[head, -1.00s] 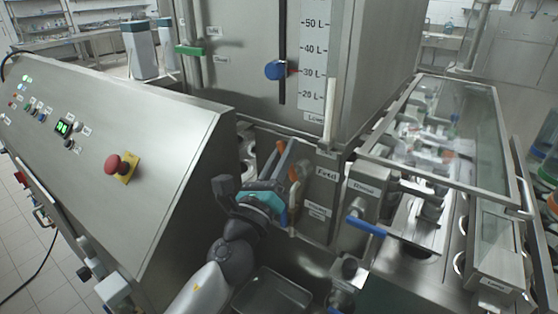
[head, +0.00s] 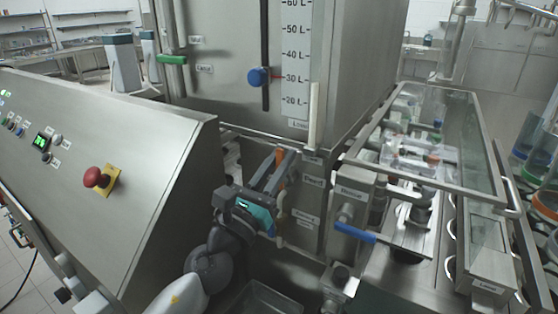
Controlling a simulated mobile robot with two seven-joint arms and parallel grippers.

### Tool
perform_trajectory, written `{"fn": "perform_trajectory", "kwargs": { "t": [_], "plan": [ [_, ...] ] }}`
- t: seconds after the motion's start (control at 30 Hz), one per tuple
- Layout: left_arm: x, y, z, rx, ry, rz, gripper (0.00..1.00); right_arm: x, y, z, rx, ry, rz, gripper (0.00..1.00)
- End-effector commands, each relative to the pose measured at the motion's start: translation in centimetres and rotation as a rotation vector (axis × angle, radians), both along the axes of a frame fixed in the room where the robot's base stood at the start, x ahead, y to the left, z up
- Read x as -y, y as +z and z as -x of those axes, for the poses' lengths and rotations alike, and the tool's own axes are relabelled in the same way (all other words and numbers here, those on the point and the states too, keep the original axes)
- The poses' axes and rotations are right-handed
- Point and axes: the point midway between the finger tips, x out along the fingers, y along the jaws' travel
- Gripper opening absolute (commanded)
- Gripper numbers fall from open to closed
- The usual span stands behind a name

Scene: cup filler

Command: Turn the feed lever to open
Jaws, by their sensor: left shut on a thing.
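The feed lever (head: 280,157) shows as a small orange piece beside the plate labelled Feed (head: 312,182), at the lower front of the steel tank. My left gripper (head: 278,166) reaches up to it from below, its grey fingers shut on the lever. The fingers and the teal-marked gripper body hide most of the lever and its pivot, so its exact angle is hard to tell. My right gripper is not in view.
A blue-handled rinse valve (head: 355,232) sticks out just right of the gripper. A slanted control panel (head: 130,170) with a red stop button (head: 96,178) stands close on the left. A glass-covered conveyor (head: 440,140) is at right. A metal tray (head: 262,300) lies below.

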Motion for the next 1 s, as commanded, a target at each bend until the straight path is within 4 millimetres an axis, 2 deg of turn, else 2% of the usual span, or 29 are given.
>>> {"fn": "perform_trajectory", "kwargs": {
  "t": [0.27,0.3,0.53,0.83,1.0],
  "plan": [
    [0.1,0.0,0.0,0.004,0.000,-0.007,0.00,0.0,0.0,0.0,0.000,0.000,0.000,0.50],
    [0.1,0.0,0.0,0.004,0.000,-0.007,0.22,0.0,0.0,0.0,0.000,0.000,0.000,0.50],
    [0.0,0.0,0.0,0.003,0.000,-0.004,0.48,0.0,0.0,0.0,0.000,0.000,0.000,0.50],
    [-0.1,-0.1,0.1,0.001,0.000,-0.002,0.49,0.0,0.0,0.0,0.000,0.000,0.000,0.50],
    [-0.9,-0.9,1.3,-0.001,0.001,-0.003,0.49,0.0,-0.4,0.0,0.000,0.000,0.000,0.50]
  ]
}}
